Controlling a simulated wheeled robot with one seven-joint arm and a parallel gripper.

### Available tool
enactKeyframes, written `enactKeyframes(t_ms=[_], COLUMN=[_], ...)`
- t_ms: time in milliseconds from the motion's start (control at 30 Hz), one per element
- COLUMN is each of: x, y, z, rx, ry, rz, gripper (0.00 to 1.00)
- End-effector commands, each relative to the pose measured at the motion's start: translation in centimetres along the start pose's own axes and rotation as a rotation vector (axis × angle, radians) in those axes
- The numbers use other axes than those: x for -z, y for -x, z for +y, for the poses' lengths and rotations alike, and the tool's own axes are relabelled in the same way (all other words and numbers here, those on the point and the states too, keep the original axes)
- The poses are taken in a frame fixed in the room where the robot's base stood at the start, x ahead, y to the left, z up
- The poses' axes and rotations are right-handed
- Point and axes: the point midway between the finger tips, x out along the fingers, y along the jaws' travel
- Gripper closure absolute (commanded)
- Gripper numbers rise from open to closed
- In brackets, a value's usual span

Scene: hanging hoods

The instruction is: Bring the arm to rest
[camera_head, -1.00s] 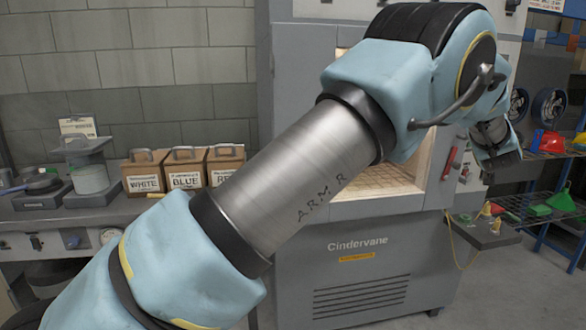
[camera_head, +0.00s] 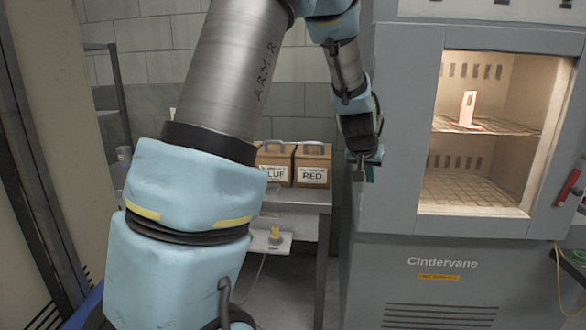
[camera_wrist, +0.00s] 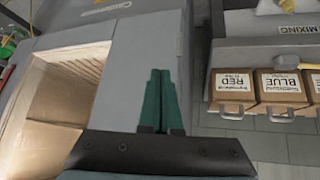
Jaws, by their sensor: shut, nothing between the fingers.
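My arm (camera_head: 236,70) rises from the lower left of the head view and bends over at the top, with its forearm hanging down. My gripper (camera_head: 366,176) points down at the left front edge of the grey Cindervane oven, and its tips are small in this view. In the wrist view my gripper (camera_wrist: 160,72) shows two green fingers lying side by side, closed with nothing between them. The grey oven side is behind them.
The Cindervane oven (camera_head: 400,200) has a lit open chamber with a pale upright piece (camera_head: 467,108) on its upper rack. A red handle (camera_head: 568,187) is at its right. Boxes labelled BLUE (camera_head: 274,164) and RED (camera_head: 313,166) stand on the bench (camera_head: 310,197) behind my arm.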

Motion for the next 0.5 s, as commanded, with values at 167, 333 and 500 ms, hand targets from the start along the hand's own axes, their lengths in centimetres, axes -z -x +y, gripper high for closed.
enactKeyframes(t_ms=[167, 333, 500], x=[-8.9, -18.0, -24.4], y=[5.0, 10.3, 14.2], z=[-8.7, -13.5, -15.3], rx=[0.081, 0.147, 0.19], ry=[0.117, 0.227, 0.305], rz=[-0.191, -0.366, -0.487], gripper=[1.0, 1.0, 1.0])
